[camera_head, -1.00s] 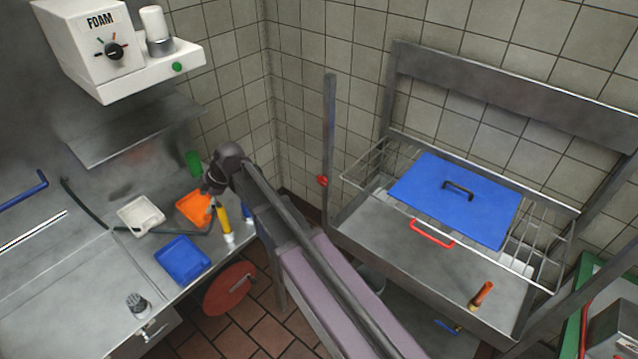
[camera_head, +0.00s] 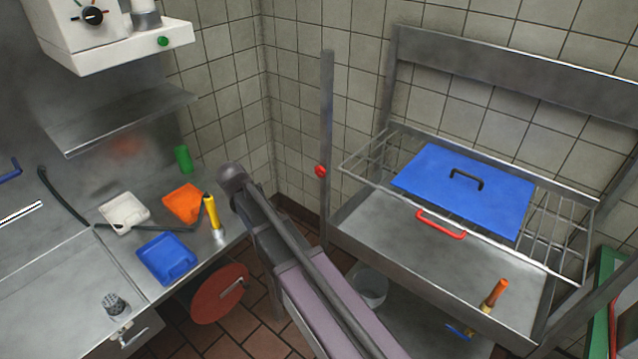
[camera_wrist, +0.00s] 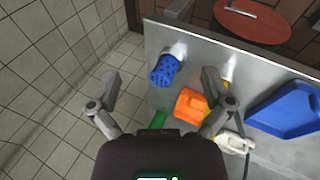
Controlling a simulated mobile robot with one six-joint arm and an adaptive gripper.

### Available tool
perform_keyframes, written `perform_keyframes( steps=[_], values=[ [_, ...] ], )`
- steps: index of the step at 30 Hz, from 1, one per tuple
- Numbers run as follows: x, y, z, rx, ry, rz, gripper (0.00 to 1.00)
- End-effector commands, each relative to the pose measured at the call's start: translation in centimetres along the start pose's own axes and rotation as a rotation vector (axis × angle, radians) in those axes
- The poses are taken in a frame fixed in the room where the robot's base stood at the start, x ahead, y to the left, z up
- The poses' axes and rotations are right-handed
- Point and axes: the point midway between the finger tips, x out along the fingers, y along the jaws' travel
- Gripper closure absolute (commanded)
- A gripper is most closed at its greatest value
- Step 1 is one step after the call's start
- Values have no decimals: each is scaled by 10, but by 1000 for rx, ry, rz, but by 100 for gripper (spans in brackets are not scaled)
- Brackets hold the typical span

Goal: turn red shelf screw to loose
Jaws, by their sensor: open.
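The red shelf screw (camera_head: 320,171) is a small red knob on the upright metal post (camera_head: 327,120) left of the shelf. It shows in the head view only. The end of my arm is to the left of the screw in the head view, apart from it, with the fingers hidden there. In the wrist view my gripper (camera_wrist: 161,90) has its two fingers spread wide. Nothing is held between them. The tiled wall and the counter's edge lie beyond the fingers.
The counter (camera_head: 75,285) at left holds a blue tray (camera_head: 165,259), orange dish (camera_head: 184,203), white dish (camera_head: 123,213), green cylinder (camera_head: 183,159) and yellow-handled tool (camera_head: 212,212). At right, a wire rack (camera_head: 362,170) carries a blue lid (camera_head: 465,192). A red disc (camera_head: 219,292) sits below the counter.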

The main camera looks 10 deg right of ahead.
Motion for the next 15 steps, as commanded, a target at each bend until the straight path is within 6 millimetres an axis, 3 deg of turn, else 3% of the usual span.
perform_keyframes(
  steps=[1,3,15],
  values=[
    [15,1,6,54,-16,45,0],
    [24,9,13,134,-33,113,0],
    [59,49,44,576,1,520,0]
  ],
)
